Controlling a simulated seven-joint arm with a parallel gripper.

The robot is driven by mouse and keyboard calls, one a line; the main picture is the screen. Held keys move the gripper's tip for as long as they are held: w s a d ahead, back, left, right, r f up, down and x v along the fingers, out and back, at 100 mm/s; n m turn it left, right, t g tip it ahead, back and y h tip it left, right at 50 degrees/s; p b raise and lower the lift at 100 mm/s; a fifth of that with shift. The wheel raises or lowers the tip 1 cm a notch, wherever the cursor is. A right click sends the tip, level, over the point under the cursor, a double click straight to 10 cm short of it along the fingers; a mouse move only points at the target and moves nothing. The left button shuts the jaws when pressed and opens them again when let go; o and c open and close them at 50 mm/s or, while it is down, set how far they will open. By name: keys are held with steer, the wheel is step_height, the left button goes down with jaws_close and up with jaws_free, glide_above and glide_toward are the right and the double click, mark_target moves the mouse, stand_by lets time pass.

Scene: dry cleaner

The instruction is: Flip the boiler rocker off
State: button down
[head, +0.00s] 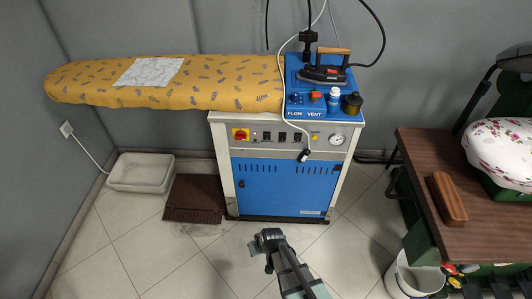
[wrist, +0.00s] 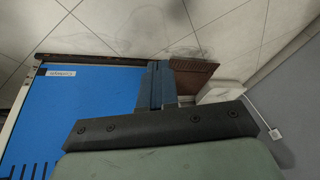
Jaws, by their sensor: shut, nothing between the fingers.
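The ironing station's control panel (head: 285,137) runs along the top of the blue-doored cabinet. My gripper (head: 266,240) is shut and empty, low in front of the cabinet and well below the panel. In the wrist view, its fingers (wrist: 156,86) show against the blue door (wrist: 90,100); the switches are out of view there.
A white cable (head: 285,95) with a dark end piece (head: 304,155) hangs across the panel right of the switches. An iron (head: 322,74) stands on the blue top. A brown table (head: 480,215) is at right.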

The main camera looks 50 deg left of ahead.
mark_target(266, 136)
steer(key=w+a+r+n+t+y, duration=0.2)
steer(key=w+a+r+y, duration=0.15)
steer(key=a, duration=0.45)
steer(key=w+a+r+n+t+y, duration=0.2)
steer(key=w+a+r+y, duration=0.1)
steer(key=a+r, duration=0.3)
steer(key=w+r+n+t+y, duration=0.3)
steer(key=w+r+n+t, duration=0.6)
steer(key=r+t, duration=0.1)
steer(key=shift+w+a+r, duration=0.25)
steer(key=shift+w+r, duration=0.15)
steer(key=shift+r, duration=0.45)
steer(key=shift+y, duration=0.25)
steer(key=shift+a, duration=0.1)
steer(key=x, duration=1.3)
steer(key=shift+w+a+r, duration=0.15)
steer(key=shift+w+a, duration=0.05)
steer(key=shift+w, duration=0.2)
